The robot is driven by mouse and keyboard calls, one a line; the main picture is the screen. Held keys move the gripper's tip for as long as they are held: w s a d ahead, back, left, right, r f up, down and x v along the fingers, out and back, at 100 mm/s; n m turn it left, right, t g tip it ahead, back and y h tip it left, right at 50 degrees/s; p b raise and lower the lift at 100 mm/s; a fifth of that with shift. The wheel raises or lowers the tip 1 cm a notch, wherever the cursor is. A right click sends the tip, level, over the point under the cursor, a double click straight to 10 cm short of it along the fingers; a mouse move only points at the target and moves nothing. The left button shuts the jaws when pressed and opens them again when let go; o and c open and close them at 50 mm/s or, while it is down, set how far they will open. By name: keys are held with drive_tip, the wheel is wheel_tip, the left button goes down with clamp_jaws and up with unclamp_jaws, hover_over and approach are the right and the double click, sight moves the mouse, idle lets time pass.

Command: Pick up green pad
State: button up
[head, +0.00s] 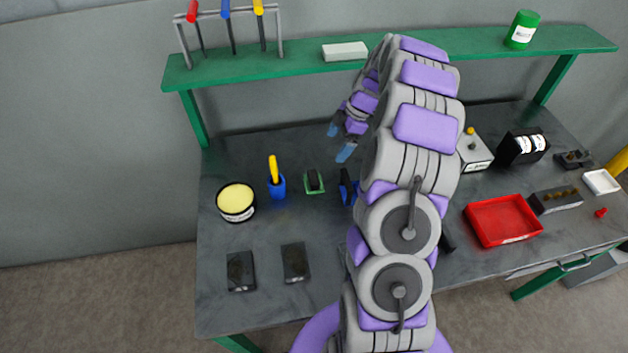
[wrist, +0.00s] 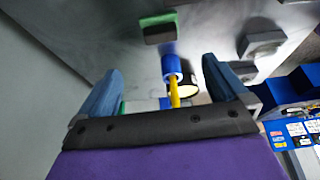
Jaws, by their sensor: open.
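The green pad (head: 307,188) is small and square and lies on the grey bench left of my arm. A dark block sits on it or is part of it; I cannot tell which. The green pad also shows near the top of the wrist view (wrist: 160,18), with its dark part facing the camera. My gripper (head: 340,141) has two blue fingers, spread apart with nothing between them. It is above the bench, up and to the right of the pad in the head view. In the wrist view, my gripper (wrist: 162,68) is apart from the pad.
A blue cup with a yellow handle (head: 277,187) stands left of the pad, and a round yellow-topped tin (head: 236,202) farther left. A blue object (head: 347,188) is close on the right. Two dark blocks lie in front. A green shelf (head: 300,68) runs behind.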

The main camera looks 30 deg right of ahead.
sight(316, 176)
drive_tip(key=b+x, duration=0.2)
drive_tip(key=x, duration=1.4)
drive_tip(key=shift+w+a+f, duration=0.1)
drive_tip(key=shift+w+f, duration=0.05)
drive_tip(key=shift+f, duration=0.2)
drive_tip(key=c, duration=0.9)
wheel_tip(316, 176, up, 10)
drive_tip(key=shift+p, duration=0.55)
